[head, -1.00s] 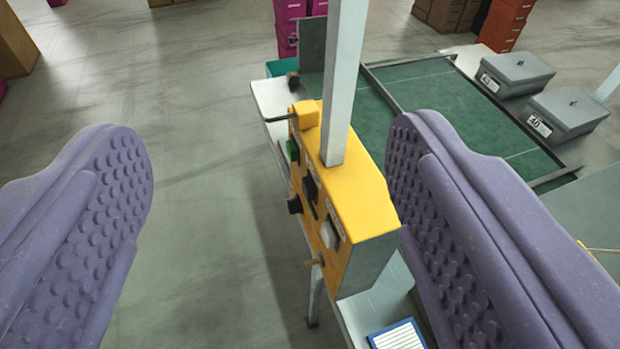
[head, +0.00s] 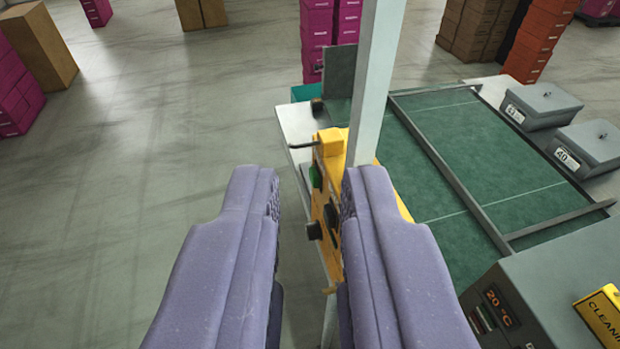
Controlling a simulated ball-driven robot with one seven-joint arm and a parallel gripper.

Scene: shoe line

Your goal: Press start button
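A yellow control box (head: 331,147) is fixed at a grey post. Its left face carries a green button (head: 315,177) near the far end, with black knobs (head: 314,231) nearer. No start label is readable. My gripper (head: 308,185) has two purple padded fingers, part-way closed with an empty gap between them. The green button and a black knob show in that gap. The right finger hides much of the box's near part. I cannot tell how far the fingertips are from the button; no contact shows.
The grey post (head: 377,80) rises from the box. Behind it is a green conveyor table (head: 480,150) with grey lidded boxes (head: 545,103). A grey machine with a 20 °C display (head: 500,307) stands lower right. Open floor (head: 130,170) lies left.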

